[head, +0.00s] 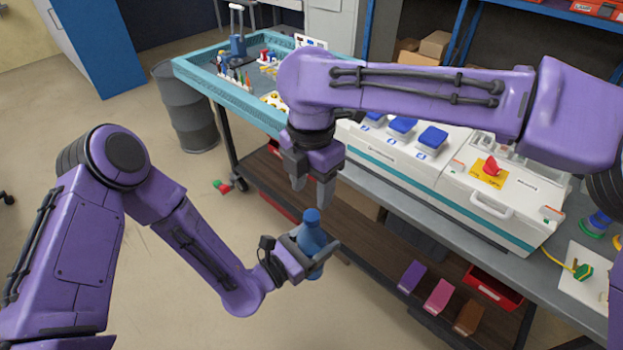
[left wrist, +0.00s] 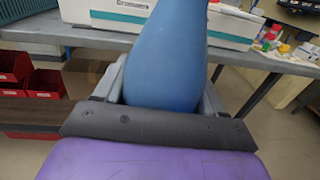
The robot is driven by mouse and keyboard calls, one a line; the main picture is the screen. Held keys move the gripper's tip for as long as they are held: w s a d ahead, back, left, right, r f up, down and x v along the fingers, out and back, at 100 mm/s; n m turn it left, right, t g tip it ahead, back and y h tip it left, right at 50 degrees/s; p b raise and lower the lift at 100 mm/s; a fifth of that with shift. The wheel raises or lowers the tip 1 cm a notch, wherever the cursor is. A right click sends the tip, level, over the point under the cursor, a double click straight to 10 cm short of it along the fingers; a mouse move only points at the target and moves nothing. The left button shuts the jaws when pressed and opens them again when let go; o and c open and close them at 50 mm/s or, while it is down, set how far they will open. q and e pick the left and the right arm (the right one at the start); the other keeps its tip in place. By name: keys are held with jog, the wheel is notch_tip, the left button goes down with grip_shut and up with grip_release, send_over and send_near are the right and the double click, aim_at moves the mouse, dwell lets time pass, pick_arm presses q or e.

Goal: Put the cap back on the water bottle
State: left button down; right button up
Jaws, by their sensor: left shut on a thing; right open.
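The blue water bottle (head: 311,240) is upright in the jaws of my left gripper (head: 306,256), held in the air in front of the bench. Its body also shows large in the left wrist view (left wrist: 168,60), where its top is cut off. A darker blue cap (head: 312,215) shows at the bottle's top in the head view; I cannot tell whether it is seated. My right gripper (head: 312,192) is open and points down just above the cap, with nothing visible between its fingers.
The grey bench (head: 400,205) carries white socket boxes (head: 400,160) with blue lids. Its lower shelf (head: 375,245) holds coloured blocks and a red bin (head: 492,287). A teal-rimmed cart (head: 228,100) and a dark drum (head: 186,110) stand behind. Floor to the left is mostly clear.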

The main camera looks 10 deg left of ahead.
aim_at(311, 215)
notch_tip(311, 215, down, 7)
jog(key=shift+r, duration=0.1)
dwell(0.3)
grip_shut()
jog(key=m, duration=0.5)
jog(key=shift+a, duration=0.1)
jog(key=shift+c, duration=1.8)
grip_release()
jog(key=shift+s, duration=0.1)
jog(key=o, duration=0.4)
jog(key=shift+o, duration=0.2)
